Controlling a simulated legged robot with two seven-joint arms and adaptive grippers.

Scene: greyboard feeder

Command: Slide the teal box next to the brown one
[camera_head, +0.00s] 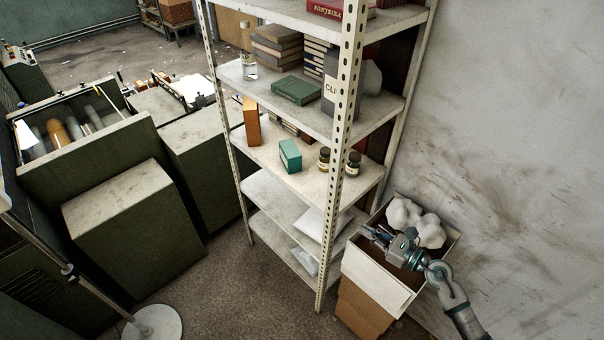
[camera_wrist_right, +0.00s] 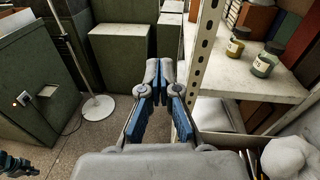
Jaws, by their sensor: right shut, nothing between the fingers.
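The teal box (camera_head: 290,156) stands upright on the middle shelf board, near its front edge. The brown box (camera_head: 251,121) stands upright on the same shelf, to the left and further back, with a gap between them. My right gripper (camera_head: 370,231) is right of the shelf's front post, lower than both boxes and above an open carton. It is shut and empty; its blue-padded fingers also show in the right wrist view (camera_wrist_right: 158,85). Neither box is clear in that view. A dark part with teal, perhaps of my left arm, shows at its lower left corner; its fingers cannot be made out.
Two small jars (camera_head: 324,160) stand right of the teal box, beside the perforated front post (camera_head: 343,130). The carton (camera_head: 378,285) with white lumps stands below my right gripper. Books fill parts of the upper shelves. Green cabinets (camera_head: 125,215) stand to the left.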

